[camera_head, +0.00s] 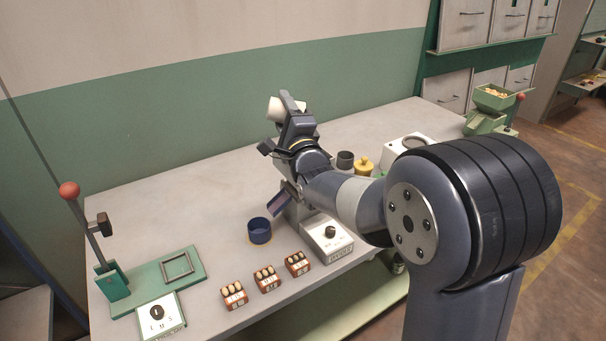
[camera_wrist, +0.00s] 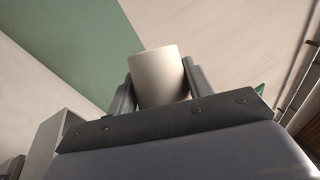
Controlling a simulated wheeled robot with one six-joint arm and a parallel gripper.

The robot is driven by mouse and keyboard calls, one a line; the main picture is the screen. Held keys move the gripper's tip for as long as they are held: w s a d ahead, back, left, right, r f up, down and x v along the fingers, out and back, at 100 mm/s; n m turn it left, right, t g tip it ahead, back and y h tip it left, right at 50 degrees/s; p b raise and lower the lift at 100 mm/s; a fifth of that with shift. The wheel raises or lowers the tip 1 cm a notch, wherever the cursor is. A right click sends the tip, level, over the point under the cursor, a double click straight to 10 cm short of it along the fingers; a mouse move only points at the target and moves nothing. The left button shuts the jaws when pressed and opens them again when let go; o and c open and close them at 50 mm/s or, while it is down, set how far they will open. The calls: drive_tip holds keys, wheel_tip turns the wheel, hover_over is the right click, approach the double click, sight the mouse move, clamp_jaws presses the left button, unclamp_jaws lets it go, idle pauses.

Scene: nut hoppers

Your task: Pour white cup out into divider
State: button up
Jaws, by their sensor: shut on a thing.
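My gripper (camera_head: 284,108) is shut on the white cup (camera_head: 274,110), raised above the back of the table near the green and cream wall. In the wrist view the cup (camera_wrist: 158,76) sits between the two fingers, its plain outer side showing. The cup looks tilted in the head view; its mouth and contents are hidden. Below my gripper stands a grey machine with a sloping chute (camera_head: 280,203) and a knobbed box (camera_head: 329,240), perhaps the divider. My arm hides much of it. I see nothing falling from the cup.
A dark blue cup (camera_head: 260,231) stands by the chute. Several small nut boxes (camera_head: 267,279) line the front edge. A green lever press (camera_head: 113,276) is at left. A grey cup (camera_head: 345,160), a yellow jar (camera_head: 364,167) and a green hopper (camera_head: 491,101) are at right.

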drive_tip(key=shift+d+r+m+t+h+b, duration=0.15)
drive_tip(key=shift+d+m+t+h+b, duration=0.1)
drive_tip(key=shift+m+b, duration=0.6)
drive_tip(key=shift+d+r+m+t+h+b, duration=0.2)
drive_tip(key=shift+m+b, duration=0.35)
drive_tip(key=shift+b, duration=0.5)
drive_tip(key=p, duration=0.1)
drive_tip(key=n+p, duration=0.1)
drive_tip(key=shift+a+r+p, duration=0.2)
drive_tip(key=shift+r+p, duration=0.05)
drive_tip(key=shift+p, duration=0.1)
drive_tip(key=shift+w+a+n+g+y+p, duration=0.15)
drive_tip(key=shift+n+g+y+p, duration=0.3)
drive_tip(key=shift+n+p, duration=0.35)
drive_tip(key=shift+a+f+n+p, duration=0.15)
drive_tip(key=shift+f+n+p, duration=0.2)
drive_tip(key=shift+p, duration=0.45)
drive_tip(key=shift+f+n+g, duration=0.3)
drive_tip(key=shift+f+n, duration=0.05)
drive_tip(key=shift+f, duration=0.1)
drive_tip(key=shift+a, duration=0.1)
drive_tip(key=shift+n+p, duration=0.4)
drive_tip(key=shift+p, duration=0.15)
